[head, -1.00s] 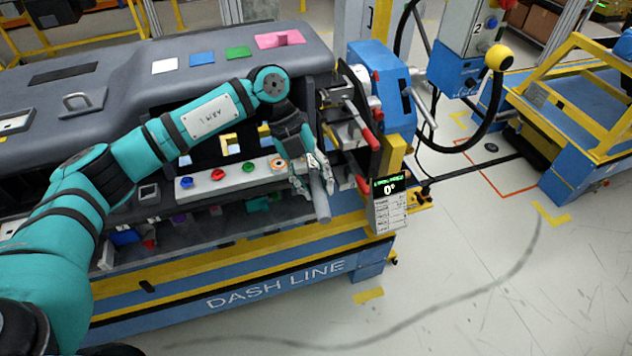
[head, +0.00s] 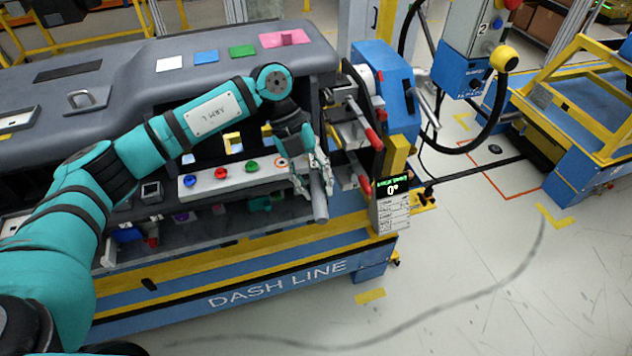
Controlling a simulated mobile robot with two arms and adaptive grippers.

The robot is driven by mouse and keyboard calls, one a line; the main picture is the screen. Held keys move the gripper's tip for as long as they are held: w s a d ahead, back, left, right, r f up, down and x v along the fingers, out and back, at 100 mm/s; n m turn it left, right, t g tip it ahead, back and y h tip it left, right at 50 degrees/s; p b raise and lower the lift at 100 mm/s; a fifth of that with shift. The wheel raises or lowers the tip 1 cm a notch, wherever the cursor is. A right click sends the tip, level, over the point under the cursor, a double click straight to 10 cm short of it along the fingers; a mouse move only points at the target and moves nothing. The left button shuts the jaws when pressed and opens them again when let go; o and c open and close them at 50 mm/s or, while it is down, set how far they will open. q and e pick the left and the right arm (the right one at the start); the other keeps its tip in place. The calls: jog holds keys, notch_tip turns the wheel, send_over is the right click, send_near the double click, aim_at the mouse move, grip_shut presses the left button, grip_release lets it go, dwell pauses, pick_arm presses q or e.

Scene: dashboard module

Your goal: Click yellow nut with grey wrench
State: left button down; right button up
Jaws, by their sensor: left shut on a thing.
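My left gripper (head: 312,188) is at the front of the dashboard module, right of the white strip. It is shut on the grey wrench, whose grey cylindrical handle (head: 320,209) sticks out below the fingers, pointing down. The rest of the wrench is hidden by the fingers, and I cannot tell whether it touches a nut. I cannot make out the yellow nut for certain. A small display (head: 390,186) right of the gripper reads 0°. My right gripper is not in view.
The white strip (head: 205,192) carries blue, red and green knobs. Clamps with red handles (head: 371,136) stand close to the gripper's right. A blue machine housing (head: 388,88) is behind them. The floor (head: 460,280) at the right front is clear.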

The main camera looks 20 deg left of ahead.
pick_arm(q)
jog(key=shift+s+a+m, duration=0.2)
jog(key=shift+a+m, duration=0.3)
jog(key=shift+a, duration=0.1)
dwell(0.9)
jog(key=shift+w+d+n, duration=0.15)
jog(key=shift+d+n, duration=0.25)
jog(key=shift+d, duration=0.05)
jog(key=shift+r+p, duration=2.15)
jog(key=shift+r, duration=0.9)
